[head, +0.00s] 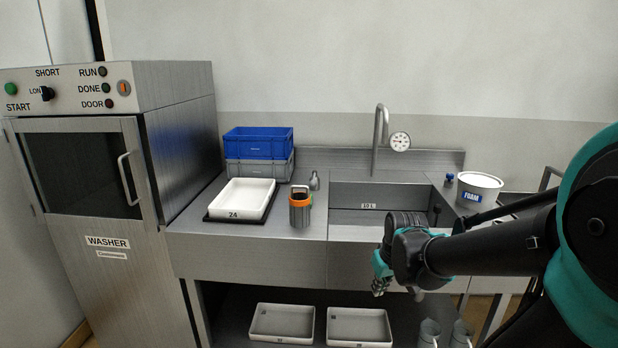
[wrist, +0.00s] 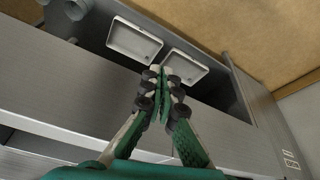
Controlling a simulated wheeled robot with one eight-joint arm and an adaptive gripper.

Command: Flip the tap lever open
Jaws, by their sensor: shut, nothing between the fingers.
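A grey gooseneck tap (head: 380,128) rises behind the sink (head: 372,216), with a round white dial (head: 400,142) beside its neck. A small blue fitting (head: 449,178) stands on the counter right of the sink; it is too small to tell whether it is the tap lever. My gripper (head: 379,290) points down in front of the counter's front edge, well below and nearer than the tap. In the wrist view my gripper (wrist: 163,70) has its fingers together and empty, above the lower shelf. The tap and the fitting are out of the wrist view.
A white FOAM tub (head: 479,188) stands right of the sink. An orange-and-grey container (head: 300,208), a small grey bottle (head: 314,181), a white tray (head: 243,198) and stacked crates (head: 258,142) stand on the left counter. Two trays (head: 281,323) lie on the shelf below.

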